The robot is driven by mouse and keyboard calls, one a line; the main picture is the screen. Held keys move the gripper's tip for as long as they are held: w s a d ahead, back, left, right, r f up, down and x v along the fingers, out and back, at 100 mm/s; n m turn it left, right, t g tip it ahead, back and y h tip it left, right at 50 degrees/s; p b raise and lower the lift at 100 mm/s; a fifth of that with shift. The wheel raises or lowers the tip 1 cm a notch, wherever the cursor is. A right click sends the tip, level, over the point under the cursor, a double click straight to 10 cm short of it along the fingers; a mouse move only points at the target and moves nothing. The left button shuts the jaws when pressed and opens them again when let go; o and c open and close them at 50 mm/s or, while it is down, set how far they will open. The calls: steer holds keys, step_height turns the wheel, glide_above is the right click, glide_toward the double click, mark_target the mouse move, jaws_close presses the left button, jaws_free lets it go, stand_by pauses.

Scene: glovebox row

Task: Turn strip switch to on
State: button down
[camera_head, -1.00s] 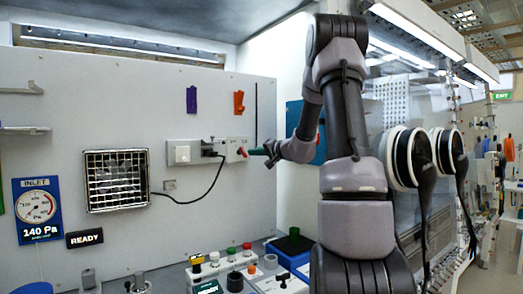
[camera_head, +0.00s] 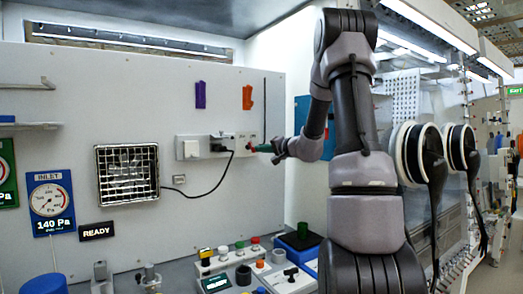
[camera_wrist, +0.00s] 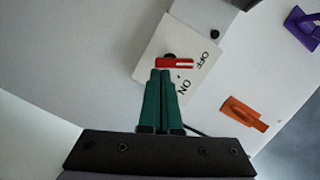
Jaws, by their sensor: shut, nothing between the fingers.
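The strip switch is a red lever (camera_wrist: 176,63) on a white plate marked OFF and ON at the end of the power strip (camera_head: 215,147). In the wrist view the lever lies crosswise, its free end pointing right, close to the OFF mark. My gripper (camera_wrist: 160,72) has green fingers, closed together and empty. Their tips are at the lever's lower edge, near its left part. I cannot tell if they touch it. In the head view my gripper (camera_head: 257,148) is at the strip's right end, and the lever is hard to make out.
A black cable hangs from a plug in the strip. Purple (camera_head: 200,95) and orange (camera_head: 247,97) wall pieces are above the strip. A square grille (camera_head: 128,173) is to the left. Below stands a bench with several coloured knobs (camera_head: 239,245). Round glove ports (camera_head: 413,155) are at right.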

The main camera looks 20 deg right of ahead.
steer(key=shift+a+f, duration=0.15)
steer(key=shift+a+f+m+t+y, duration=0.15)
steer(key=shift+f+m+t+y, duration=0.1)
steer(key=shift+m, duration=0.85)
steer(key=shift+a+f+m+t+y, duration=0.15)
steer(key=shift+m+t, duration=0.1)
steer(key=shift+m, duration=0.85)
